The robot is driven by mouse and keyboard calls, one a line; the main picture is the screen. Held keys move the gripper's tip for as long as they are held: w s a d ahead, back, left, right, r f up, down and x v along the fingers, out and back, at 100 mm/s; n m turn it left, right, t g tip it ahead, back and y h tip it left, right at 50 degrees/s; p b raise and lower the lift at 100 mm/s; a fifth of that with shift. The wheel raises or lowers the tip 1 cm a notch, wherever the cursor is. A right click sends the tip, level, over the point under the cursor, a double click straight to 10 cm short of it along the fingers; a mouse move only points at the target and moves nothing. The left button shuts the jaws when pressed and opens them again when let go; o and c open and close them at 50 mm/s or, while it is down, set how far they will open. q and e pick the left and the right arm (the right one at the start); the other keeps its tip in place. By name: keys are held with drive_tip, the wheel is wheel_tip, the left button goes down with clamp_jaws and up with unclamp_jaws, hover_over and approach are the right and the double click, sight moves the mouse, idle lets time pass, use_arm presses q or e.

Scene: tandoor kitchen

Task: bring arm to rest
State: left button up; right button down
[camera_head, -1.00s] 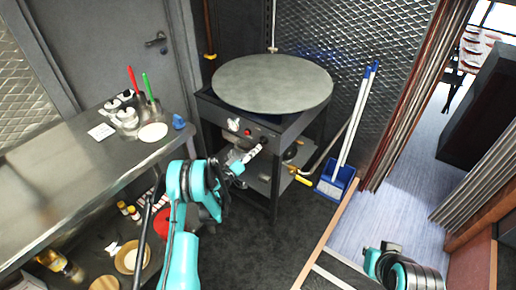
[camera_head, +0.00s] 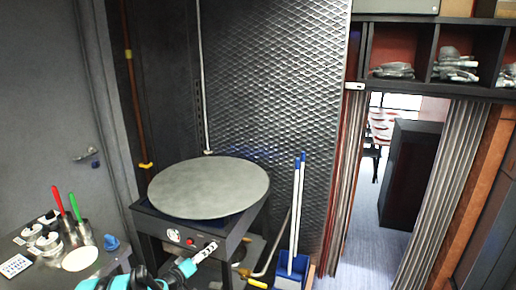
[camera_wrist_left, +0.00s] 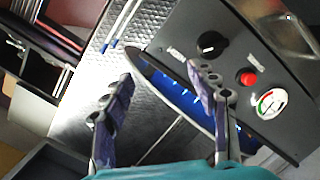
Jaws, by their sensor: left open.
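My left gripper (camera_head: 206,252) is at the bottom of the head view, in front of the griddle stove's control panel. Its teal arm comes in from the lower left edge. In the left wrist view the two fingers of the left gripper (camera_wrist_left: 160,78) are spread apart with nothing held between them. Beyond the fingers are the stove's front panel (camera_wrist_left: 255,50), with a black knob, a red button and a gauge, and blue flame under the plate. I cannot tell the exact gap to the panel. My right gripper is out of view.
The round grey griddle plate (camera_head: 210,187) tops the stove. A steel counter (camera_head: 45,280) with red- and green-handled utensils is at the lower left. A doorway (camera_head: 398,225) opens at the right.

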use_arm(q)
drive_tip(key=s+d+r+m+g+y, duration=0.1)
drive_tip(key=s+d+r+m+g, duration=0.1)
drive_tip(key=s+d+r, duration=0.35)
drive_tip(key=s+d+r+m+g+y, duration=0.1)
drive_tip(key=s+d+r+g, duration=0.15)
drive_tip(key=s+r, duration=0.55)
drive_tip(key=s+a+f+m+g+y, duration=0.1)
drive_tip(key=s+a+f+y, duration=0.1)
drive_tip(key=s, duration=1.1)
drive_tip(key=s+a+f+g+y, duration=0.2)
drive_tip(key=s, duration=1.2)
drive_tip(key=shift+a+m+y, duration=0.2)
drive_tip(key=shift+m+y, duration=0.2)
